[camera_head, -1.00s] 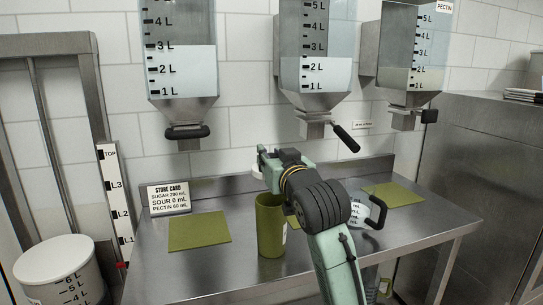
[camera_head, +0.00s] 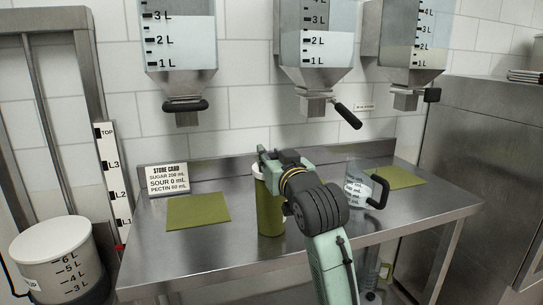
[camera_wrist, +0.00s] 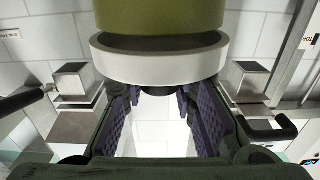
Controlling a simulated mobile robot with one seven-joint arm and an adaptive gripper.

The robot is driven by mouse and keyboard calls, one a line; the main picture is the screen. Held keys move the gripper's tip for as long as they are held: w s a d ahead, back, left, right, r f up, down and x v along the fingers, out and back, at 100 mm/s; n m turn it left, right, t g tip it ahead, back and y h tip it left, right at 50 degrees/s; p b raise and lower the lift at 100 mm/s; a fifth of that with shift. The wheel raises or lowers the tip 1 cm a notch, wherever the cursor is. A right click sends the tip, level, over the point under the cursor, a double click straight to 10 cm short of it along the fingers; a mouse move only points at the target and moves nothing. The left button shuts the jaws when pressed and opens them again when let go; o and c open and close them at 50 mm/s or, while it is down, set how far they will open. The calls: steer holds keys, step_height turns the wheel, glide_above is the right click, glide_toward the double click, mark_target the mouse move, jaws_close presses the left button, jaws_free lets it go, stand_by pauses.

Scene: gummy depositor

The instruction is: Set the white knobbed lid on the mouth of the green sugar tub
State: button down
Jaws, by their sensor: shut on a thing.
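The green sugar tub (camera_head: 270,213) stands upright on the steel table, partly behind my arm. The white lid (camera_head: 258,172) is at the tub's mouth, its rim showing just below my gripper (camera_head: 266,156). In the wrist view, the lid's white rim (camera_wrist: 160,62) lies across the tub's end (camera_wrist: 160,15), with a dark band between them. My gripper's fingers (camera_wrist: 157,100) are at the knob side of the lid and shut on it; the knob itself is mostly hidden. I cannot tell whether the lid is fully seated.
A clear jug (camera_head: 356,187) with a dark handle stands right of my arm. Green mats lie left (camera_head: 198,211) and right (camera_head: 398,178). A store card (camera_head: 167,178) stands at the back left. Hoppers with a lever (camera_head: 347,115) hang above. The table's front left is clear.

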steer(key=shift+f, duration=0.15)
steer(key=shift+f+b, duration=0.4)
steer(key=c, duration=1.2)
jaws_free()
steer(key=shift+r, duration=0.1)
steer(key=shift+s, duration=0.1)
steer(key=v, duration=1.2)
